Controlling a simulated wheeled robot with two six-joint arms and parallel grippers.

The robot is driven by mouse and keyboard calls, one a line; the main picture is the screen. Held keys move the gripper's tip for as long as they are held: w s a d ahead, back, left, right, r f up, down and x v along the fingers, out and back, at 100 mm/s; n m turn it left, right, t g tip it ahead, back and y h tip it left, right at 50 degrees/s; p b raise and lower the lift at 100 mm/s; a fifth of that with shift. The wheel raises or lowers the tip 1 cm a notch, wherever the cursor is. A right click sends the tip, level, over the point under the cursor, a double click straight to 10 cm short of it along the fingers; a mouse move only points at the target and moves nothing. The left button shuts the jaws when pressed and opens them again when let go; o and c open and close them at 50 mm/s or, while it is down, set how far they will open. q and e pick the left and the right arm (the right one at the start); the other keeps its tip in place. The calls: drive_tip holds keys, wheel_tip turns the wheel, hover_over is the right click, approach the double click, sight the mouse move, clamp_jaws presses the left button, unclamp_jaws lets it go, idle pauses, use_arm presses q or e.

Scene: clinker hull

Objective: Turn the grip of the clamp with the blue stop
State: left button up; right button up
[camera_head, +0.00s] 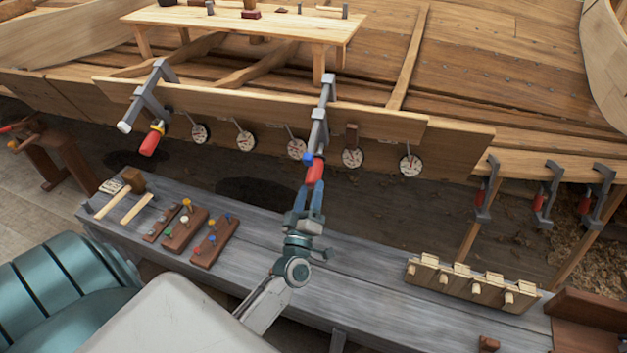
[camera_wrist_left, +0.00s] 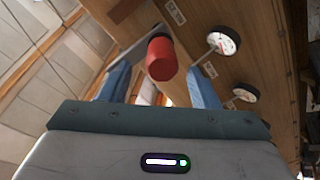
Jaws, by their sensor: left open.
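The clamp with the blue stop (camera_head: 308,158) hangs on the plank edge near the middle of the head view, its grey bar running up over the plank. Its red grip (camera_head: 316,171) points down toward me and also shows in the left wrist view (camera_wrist_left: 160,58). My left gripper (camera_head: 311,195) is at the lower end of this grip. Its blue fingers are open, one on each side of the red grip in the wrist view, with gaps visible. The blue stop is not clear in the wrist view. My right gripper is not in view.
Another clamp with a yellow stop (camera_head: 158,126) hangs to the left. Several round dials (camera_head: 353,158) hang along the plank (camera_head: 450,142). The grey bench (camera_head: 350,270) below holds a mallet (camera_head: 133,180), peg blocks (camera_head: 214,243) and a wooden rack (camera_head: 470,284).

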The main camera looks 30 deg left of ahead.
use_arm(q)
drive_tip(key=shift+b+v, duration=0.45)
drive_tip(key=shift+v, duration=1.85)
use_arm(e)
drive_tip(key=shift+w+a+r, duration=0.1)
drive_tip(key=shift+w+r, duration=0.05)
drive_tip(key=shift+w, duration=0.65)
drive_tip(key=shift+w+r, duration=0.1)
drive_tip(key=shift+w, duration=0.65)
